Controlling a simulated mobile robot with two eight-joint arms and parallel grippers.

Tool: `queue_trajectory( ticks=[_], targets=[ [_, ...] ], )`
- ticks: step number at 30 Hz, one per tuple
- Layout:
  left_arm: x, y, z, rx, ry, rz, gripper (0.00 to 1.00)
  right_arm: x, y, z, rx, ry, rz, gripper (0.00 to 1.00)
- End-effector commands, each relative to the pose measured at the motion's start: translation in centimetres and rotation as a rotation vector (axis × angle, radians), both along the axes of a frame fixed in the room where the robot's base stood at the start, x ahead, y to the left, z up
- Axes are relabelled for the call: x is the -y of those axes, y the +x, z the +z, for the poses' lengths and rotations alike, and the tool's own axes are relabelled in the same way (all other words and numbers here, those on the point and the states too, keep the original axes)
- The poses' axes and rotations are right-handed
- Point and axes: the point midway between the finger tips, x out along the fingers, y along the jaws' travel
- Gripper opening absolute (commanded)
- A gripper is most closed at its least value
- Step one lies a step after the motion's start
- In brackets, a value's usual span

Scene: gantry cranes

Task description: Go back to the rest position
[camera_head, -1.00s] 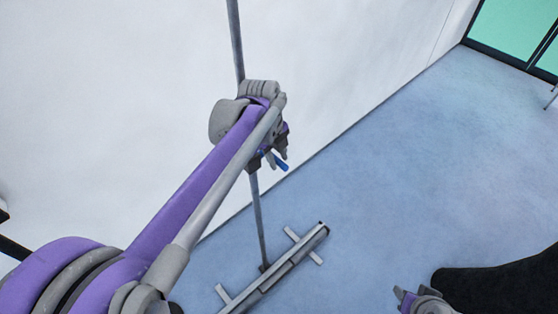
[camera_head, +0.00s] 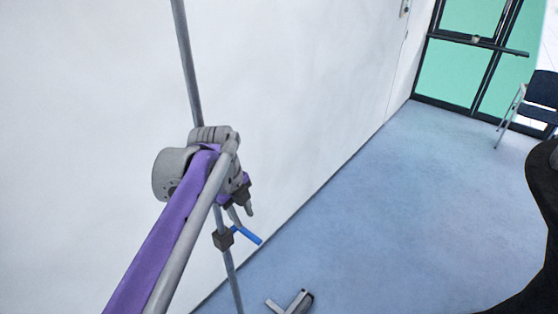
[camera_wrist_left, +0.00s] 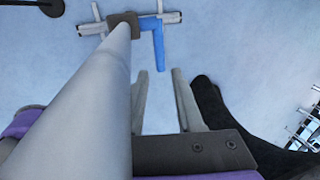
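My left gripper (camera_head: 241,211) is beside the grey upright pole (camera_head: 188,62) of the gantry crane. In the left wrist view, its two fingers (camera_wrist_left: 159,74) stand apart with nothing between them. A blue lever (camera_head: 247,236) on a dark clamp (camera_head: 223,239) sits on the pole just below the fingertips, apart from them. The lever also shows in the left wrist view (camera_wrist_left: 158,45), beyond the fingers. My right gripper is not in view.
The crane's foot (camera_head: 292,303) stands on the blue floor (camera_head: 400,220) near the white wall (camera_head: 300,80). A dark chair (camera_head: 541,92) and a glazed door (camera_head: 465,75) are at the far right. The floor in the middle is clear.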

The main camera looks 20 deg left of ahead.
Motion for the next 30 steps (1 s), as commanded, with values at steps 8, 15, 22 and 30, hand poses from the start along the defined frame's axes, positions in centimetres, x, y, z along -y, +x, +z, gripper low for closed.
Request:
queue_trajectory(
  ticks=[8,15,22,30],
  targets=[
    [0.9,-1.8,-1.3,0.015,-0.024,0.212,0.36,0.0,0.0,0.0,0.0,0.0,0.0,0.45],
    [2.9,-6.7,-5.4,0.067,-0.14,0.794,0.36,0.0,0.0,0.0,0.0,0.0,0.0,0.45],
    [4.4,-11.7,-10.1,0.114,-0.331,1.353,0.36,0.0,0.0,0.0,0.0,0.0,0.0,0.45],
    [5.2,-15.4,-14.3,0.125,-0.541,1.786,0.36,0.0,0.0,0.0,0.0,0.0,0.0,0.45]
  ],
)
